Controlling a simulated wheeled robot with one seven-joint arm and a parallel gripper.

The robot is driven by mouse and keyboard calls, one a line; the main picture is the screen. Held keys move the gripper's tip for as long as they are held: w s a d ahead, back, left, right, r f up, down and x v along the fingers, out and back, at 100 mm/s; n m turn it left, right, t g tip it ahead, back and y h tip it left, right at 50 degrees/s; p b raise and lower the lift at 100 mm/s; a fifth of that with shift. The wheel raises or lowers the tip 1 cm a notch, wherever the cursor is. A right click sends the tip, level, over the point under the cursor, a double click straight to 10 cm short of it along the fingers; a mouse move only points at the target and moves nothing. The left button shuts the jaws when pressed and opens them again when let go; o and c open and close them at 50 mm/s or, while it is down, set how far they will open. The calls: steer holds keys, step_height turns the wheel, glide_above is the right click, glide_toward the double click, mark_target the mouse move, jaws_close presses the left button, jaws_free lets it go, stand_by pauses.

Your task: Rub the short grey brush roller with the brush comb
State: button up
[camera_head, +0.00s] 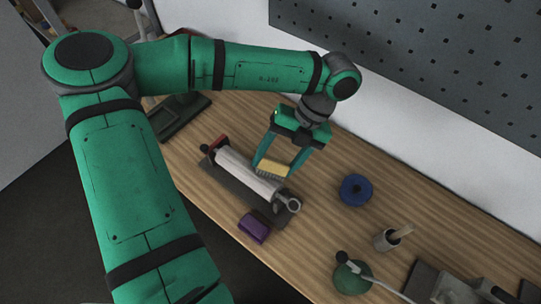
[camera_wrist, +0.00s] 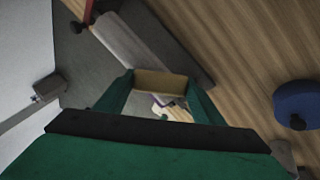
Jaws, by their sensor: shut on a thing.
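The short grey brush roller (camera_head: 248,174) lies slantwise on a dark base plate, with a red part at its upper left end and a round grey end at its lower right. It also shows at the top of the wrist view (camera_wrist: 135,36). My gripper (camera_head: 280,160) is shut on the yellow brush comb (camera_head: 273,168), whose bristles point down. In the wrist view the comb (camera_wrist: 160,82) spans between my two fingers. The comb is at the right half of the roller, on its wall side; I cannot tell whether the bristles touch it.
A purple block (camera_head: 254,228) lies near the front edge. A blue round thing (camera_head: 356,190), a cup with a handle in it (camera_head: 387,240) and a green round thing (camera_head: 352,279) stand to the right. A dark tray (camera_head: 181,114) lies at the left. A pegboard (camera_head: 420,55) hangs behind.

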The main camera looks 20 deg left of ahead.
steer(key=shift+s+d, duration=0.25)
steer(key=shift+d, duration=0.4)
steer(key=shift+s+d, duration=0.25)
steer(key=shift+d, duration=0.4)
steer(key=shift+a, duration=0.1)
steer(key=shift+a, duration=0.1)
steer(key=shift+w+a+f, duration=0.1)
steer(key=shift+w+a, duration=0.2)
steer(key=shift+a, duration=0.55)
steer(key=shift+w+a+f, duration=0.1)
steer(key=shift+w+a, duration=0.15)
steer(key=shift+a, duration=0.55)
steer(key=shift+c, duration=0.4)
steer(key=shift+w+a, duration=0.15)
steer(key=shift+w, duration=0.1)
steer(key=shift+w, duration=0.1)
